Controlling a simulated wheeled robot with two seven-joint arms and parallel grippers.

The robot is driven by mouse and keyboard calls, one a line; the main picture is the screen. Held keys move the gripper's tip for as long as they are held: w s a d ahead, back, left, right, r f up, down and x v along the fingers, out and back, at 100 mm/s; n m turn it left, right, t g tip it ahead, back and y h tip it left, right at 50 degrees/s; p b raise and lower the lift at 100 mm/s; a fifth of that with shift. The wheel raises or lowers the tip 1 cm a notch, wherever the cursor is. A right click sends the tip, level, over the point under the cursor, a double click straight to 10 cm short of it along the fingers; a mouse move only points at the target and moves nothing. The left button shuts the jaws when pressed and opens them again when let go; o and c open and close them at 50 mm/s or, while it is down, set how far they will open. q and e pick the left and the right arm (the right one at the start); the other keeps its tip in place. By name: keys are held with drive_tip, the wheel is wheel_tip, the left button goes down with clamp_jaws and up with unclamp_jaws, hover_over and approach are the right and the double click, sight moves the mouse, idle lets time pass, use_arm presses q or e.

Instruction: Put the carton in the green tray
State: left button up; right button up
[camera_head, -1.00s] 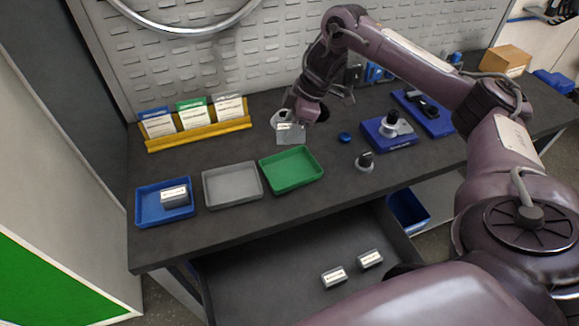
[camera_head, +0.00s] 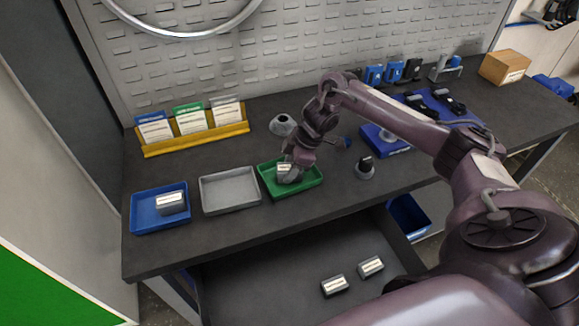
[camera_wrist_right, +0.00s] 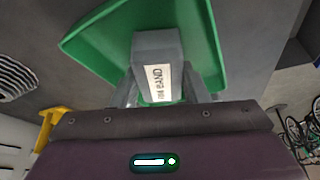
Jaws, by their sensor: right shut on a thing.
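The carton (camera_head: 283,168) is a small grey box with a white label. My right gripper (camera_head: 290,176) is shut on it, over the green tray (camera_head: 311,184). In the right wrist view the carton (camera_wrist_right: 153,48) sits between the fingers of my right gripper (camera_wrist_right: 160,88), with the green tray (camera_wrist_right: 92,47) behind it. I cannot tell whether the carton touches the tray floor. My left gripper is not in view.
A grey tray (camera_head: 231,206) stands empty beside the green one. A blue tray (camera_head: 147,222) at the left holds a similar carton (camera_head: 170,203). Two more cartons (camera_head: 335,285) lie in the open drawer (camera_head: 264,285). A yellow card rack (camera_head: 197,139) stands behind.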

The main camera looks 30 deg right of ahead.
drive_tip(key=o, duration=1)
drive_tip(key=shift+f, duration=0.1)
drive_tip(key=b+v, duration=0.1)
drive_tip(key=v, duration=0.6)
drive_tip(key=p+v, duration=0.1)
drive_tip(key=v, duration=0.4)
drive_tip(key=shift+s+p, duration=0.1)
drive_tip(key=shift+p, duration=0.3)
